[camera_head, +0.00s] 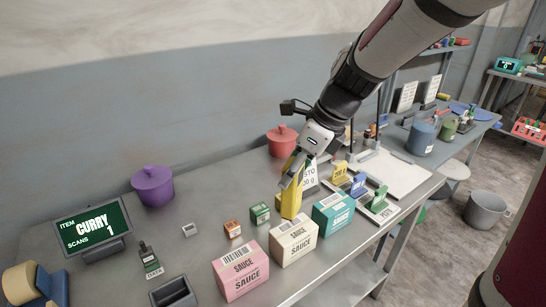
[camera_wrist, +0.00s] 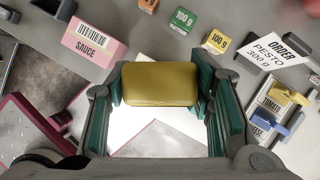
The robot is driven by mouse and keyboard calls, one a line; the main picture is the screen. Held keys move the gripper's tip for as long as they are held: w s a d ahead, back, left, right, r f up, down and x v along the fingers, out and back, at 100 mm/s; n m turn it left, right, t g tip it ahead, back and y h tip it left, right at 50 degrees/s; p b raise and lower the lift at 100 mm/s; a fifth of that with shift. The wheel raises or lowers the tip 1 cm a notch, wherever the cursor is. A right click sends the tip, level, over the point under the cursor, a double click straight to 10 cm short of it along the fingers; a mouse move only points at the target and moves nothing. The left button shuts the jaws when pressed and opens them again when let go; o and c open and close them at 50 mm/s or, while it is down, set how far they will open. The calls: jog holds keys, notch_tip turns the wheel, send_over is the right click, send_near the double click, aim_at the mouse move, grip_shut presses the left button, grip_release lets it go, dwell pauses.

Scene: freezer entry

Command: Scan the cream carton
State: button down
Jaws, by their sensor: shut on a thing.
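The cream carton (camera_head: 293,241), with a barcode and lettering on it, stands on the metal table between a pink sauce carton (camera_head: 242,270) and a teal carton (camera_head: 334,213). My gripper (camera_head: 292,182) is shut on an upright yellow thing (camera_head: 291,204), seemingly a hand scanner, just behind the cream carton. In the wrist view the yellow thing (camera_wrist: 159,84) sits between both fingers. Its lower end is partly hidden by the cartons, so I cannot tell whether it touches anything. A bright white area shows below it in the wrist view. The screen (camera_head: 93,229) reads "CURRY", scans 1.
Small orange (camera_head: 232,229) and green (camera_head: 259,213) boxes stand left of my gripper. A dark, empty holder (camera_head: 173,293) is at the front left. A purple pot (camera_head: 152,186) and a red pot (camera_head: 282,140) stand at the back. Coloured clips (camera_head: 360,187) are at right.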

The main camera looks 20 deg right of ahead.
jog(key=shift+s+r+p, duration=0.1)
jog(key=shift+r+p, duration=2.15)
jog(key=shift+r, duration=0.3)
notch_tip(320, 180, up, 4)
jog(key=p, duration=0.2)
jog(key=shift+f+p, duration=0.25)
jog(key=shift+p, duration=0.05)
jog(key=shift+r, duration=0.25)
